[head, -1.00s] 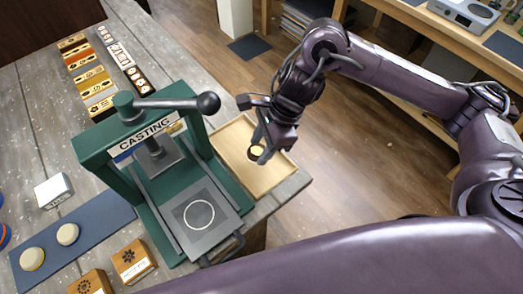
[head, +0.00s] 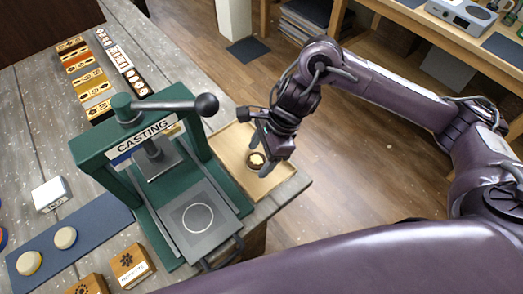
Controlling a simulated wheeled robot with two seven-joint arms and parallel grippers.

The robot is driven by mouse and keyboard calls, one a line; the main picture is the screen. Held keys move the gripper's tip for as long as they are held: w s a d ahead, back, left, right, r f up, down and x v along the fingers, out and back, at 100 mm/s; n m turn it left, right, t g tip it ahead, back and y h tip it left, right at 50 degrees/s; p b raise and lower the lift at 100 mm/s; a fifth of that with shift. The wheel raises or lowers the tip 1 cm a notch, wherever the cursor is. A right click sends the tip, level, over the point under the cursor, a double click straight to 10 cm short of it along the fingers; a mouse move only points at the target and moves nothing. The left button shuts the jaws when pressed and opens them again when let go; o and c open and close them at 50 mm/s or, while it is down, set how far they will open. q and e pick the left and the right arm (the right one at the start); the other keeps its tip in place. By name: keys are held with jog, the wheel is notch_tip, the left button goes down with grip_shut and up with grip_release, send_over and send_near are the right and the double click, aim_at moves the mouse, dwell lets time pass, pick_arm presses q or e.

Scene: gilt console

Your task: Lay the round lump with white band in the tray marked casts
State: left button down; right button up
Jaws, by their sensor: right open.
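My right gripper (head: 268,154) is open over the pale wooden tray (head: 284,180) to the right of the green press. A small round piece (head: 256,159), dark around a cream middle, is in the tray area between or just below the fingertips; I cannot tell whether they touch it. No marking on the tray is readable. Two round cream lumps lie on the blue-grey mat at lower left: one pale (head: 65,237), one with a yellowish band (head: 29,263). A white band on either is too small to make out. My left gripper is not in view.
The green press (head: 110,150) marked CASTING, with a ball-ended lever (head: 206,105), stands close left of the tray. Wooden stamp blocks (head: 131,266), a white block (head: 51,193) and rows of coloured blocks (head: 90,80) are on the table. The table edge lies beyond the tray.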

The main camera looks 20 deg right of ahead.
jog(key=v, duration=1.2)
jog(key=shift+p, duration=0.45)
